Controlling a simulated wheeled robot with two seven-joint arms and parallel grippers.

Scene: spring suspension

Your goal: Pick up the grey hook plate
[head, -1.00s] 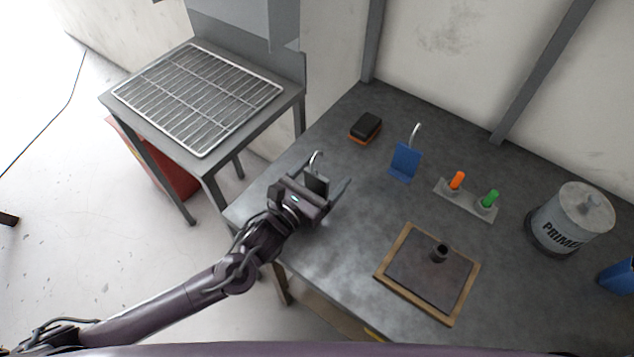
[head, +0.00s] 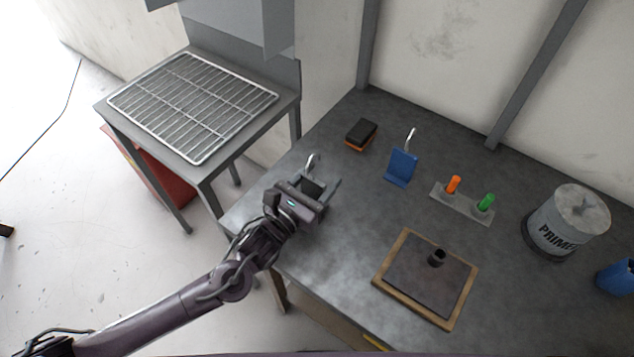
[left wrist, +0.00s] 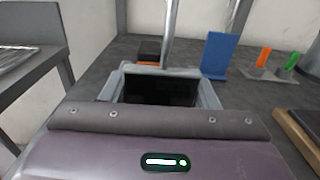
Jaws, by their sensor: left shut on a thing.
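The grey hook plate (head: 311,188) is at the left end of the grey table, with its metal hook (head: 311,160) rising above my left gripper. My left gripper (head: 319,187) is shut on the plate, with a finger at each side of it. In the left wrist view the plate (left wrist: 160,90) shows as a dark panel between the fingers, and the hook's rod (left wrist: 169,35) stands up behind it. The plate's lower edge is hidden, so I cannot tell whether it touches the table. My right gripper is not in view.
A blue hook plate (head: 402,167) stands to the right, with a black-and-orange block (head: 361,135) behind. Orange and green pegs (head: 453,184) stand on a strip. A wood-framed board (head: 400,310), a primer can (head: 566,222) and a wire rack (head: 192,105) on a side stand are also here.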

